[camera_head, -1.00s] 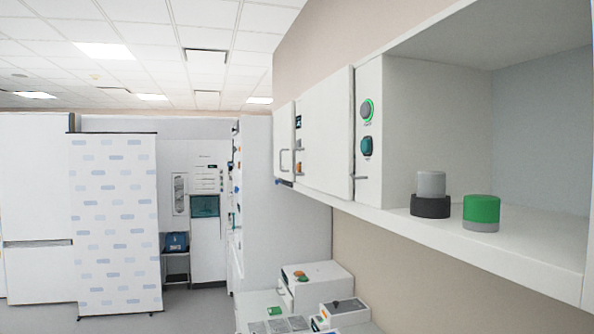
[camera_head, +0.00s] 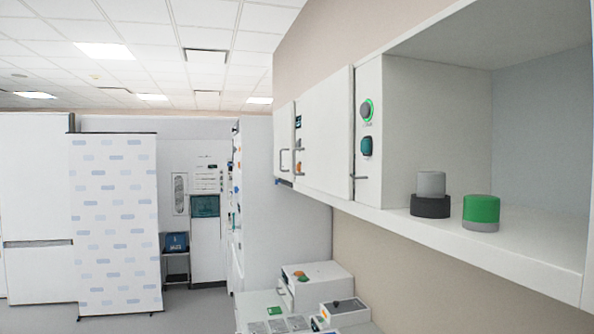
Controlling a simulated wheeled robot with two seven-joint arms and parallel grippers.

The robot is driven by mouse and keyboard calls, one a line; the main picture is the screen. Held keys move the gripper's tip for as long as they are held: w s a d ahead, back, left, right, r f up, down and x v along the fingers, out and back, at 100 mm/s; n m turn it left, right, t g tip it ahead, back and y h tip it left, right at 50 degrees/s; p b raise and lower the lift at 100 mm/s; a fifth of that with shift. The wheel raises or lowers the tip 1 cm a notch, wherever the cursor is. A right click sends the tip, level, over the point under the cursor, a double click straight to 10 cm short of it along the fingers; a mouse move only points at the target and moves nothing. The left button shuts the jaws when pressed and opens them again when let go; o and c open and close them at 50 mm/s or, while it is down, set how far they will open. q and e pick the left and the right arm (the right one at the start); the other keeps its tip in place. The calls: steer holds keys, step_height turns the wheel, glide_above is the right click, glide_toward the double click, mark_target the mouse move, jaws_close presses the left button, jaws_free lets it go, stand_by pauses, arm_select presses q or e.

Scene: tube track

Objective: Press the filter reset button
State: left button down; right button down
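A round grey button with a lit green ring (camera_head: 366,110) is on the narrow front panel (camera_head: 369,180) of the wall cabinet, right of centre. A teal button (camera_head: 366,146) sits just below it on the same panel. The labels by both buttons are too small to read, so I cannot tell which is the filter reset button. Neither of my grippers is in view.
The open shelf (camera_head: 540,232) at right holds a grey-topped black knob-like piece (camera_head: 431,205) and a green-topped cylinder (camera_head: 481,209). Below is a bench with small devices (camera_head: 316,280). A patterned screen (camera_head: 115,220) stands at left. Floor shows beyond.

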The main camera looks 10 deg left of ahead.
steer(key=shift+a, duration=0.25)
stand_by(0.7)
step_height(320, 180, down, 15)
steer(key=b, duration=1.5)
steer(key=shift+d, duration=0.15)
